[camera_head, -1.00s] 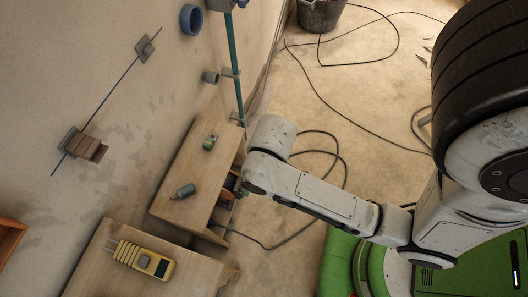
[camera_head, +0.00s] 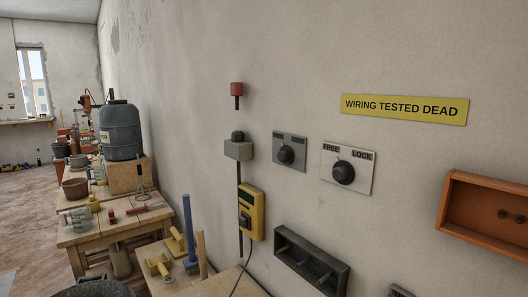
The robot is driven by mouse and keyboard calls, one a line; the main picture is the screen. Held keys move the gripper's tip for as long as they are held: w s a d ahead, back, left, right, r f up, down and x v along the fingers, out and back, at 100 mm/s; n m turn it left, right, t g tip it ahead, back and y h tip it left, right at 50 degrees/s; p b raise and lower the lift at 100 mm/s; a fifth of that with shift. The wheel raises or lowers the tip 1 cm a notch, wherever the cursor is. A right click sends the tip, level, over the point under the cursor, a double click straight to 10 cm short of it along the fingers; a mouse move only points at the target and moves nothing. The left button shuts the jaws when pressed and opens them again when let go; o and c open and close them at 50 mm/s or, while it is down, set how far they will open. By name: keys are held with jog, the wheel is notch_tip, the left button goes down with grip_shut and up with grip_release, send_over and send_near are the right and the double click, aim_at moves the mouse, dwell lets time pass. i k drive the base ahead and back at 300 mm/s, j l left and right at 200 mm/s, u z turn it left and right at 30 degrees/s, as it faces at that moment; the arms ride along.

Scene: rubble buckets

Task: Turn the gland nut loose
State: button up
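A small grey box (camera_head: 238,151) is fixed to the wall, left of the picture's middle. A dark rounded piece (camera_head: 238,136) sits on its top; it may be the gland nut, but I cannot tell for sure. A dark straight strip (camera_head: 240,178) runs down the wall below the box, partly behind a yellow device (camera_head: 250,211). To the right are a grey plate with a dark knob (camera_head: 286,155) and a plate marked FREE and LOCK with a black knob (camera_head: 343,173). My gripper and arm are out of view.
A red-topped piece (camera_head: 237,90) is on the wall above the box. A yellow sign (camera_head: 404,109) reads "WIRING TESTED DEAD". A dark tray (camera_head: 311,261) and an orange box (camera_head: 487,217) are on the wall. Workbenches (camera_head: 115,228) with tools and a barrel (camera_head: 120,131) stand left.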

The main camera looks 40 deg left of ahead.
aim_at(236, 136)
jog(key=u, duration=1.35)
jog(key=i+j, duration=0.1)
jog(key=j, duration=0.2)
jog(key=z, duration=0.05)
